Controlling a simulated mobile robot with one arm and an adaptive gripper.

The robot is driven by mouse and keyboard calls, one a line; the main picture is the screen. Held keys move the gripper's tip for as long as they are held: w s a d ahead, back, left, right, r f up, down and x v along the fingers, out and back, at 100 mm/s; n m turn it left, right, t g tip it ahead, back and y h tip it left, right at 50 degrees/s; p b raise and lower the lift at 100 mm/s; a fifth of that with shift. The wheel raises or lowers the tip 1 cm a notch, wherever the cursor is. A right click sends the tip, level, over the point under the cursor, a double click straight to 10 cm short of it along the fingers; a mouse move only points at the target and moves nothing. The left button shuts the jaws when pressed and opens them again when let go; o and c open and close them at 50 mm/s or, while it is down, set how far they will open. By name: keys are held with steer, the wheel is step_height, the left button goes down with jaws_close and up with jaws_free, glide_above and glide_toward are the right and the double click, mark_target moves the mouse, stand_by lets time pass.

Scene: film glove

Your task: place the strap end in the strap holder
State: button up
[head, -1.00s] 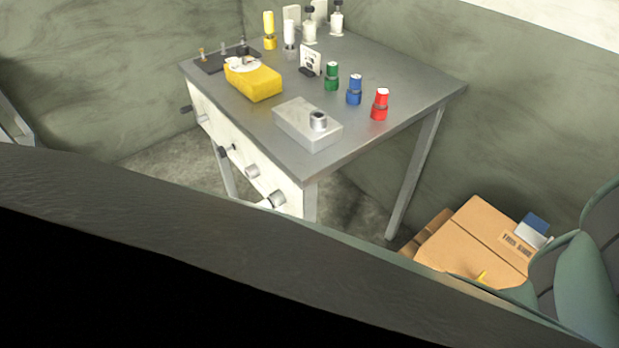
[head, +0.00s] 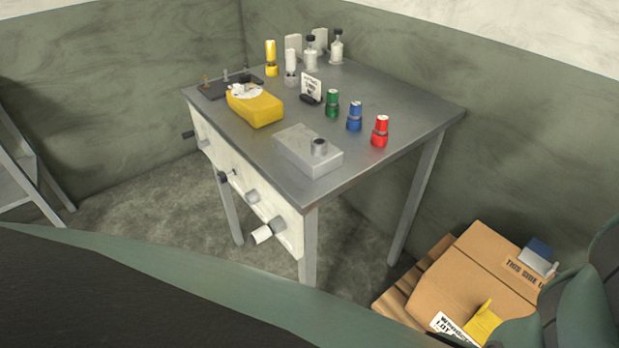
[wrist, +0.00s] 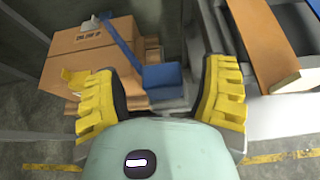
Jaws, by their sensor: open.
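In the head view a yellow piece (head: 483,322) lies on the carton (head: 465,270). My gripper is outside the head view.
A grey table (head: 390,90) carries a yellow box (head: 256,107), a grey block with a ring (head: 307,152), green, blue and red cylinders (head: 354,118) and bottles. Knobs stick out from its white front panel (head: 262,200). An orange-brown board (wrist: 272,50) lies at the wrist view's right.

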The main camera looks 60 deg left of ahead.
steer(key=v, duration=0.8)
steer(key=shift+s, duration=0.3)
steer(key=shift+r, duration=0.15)
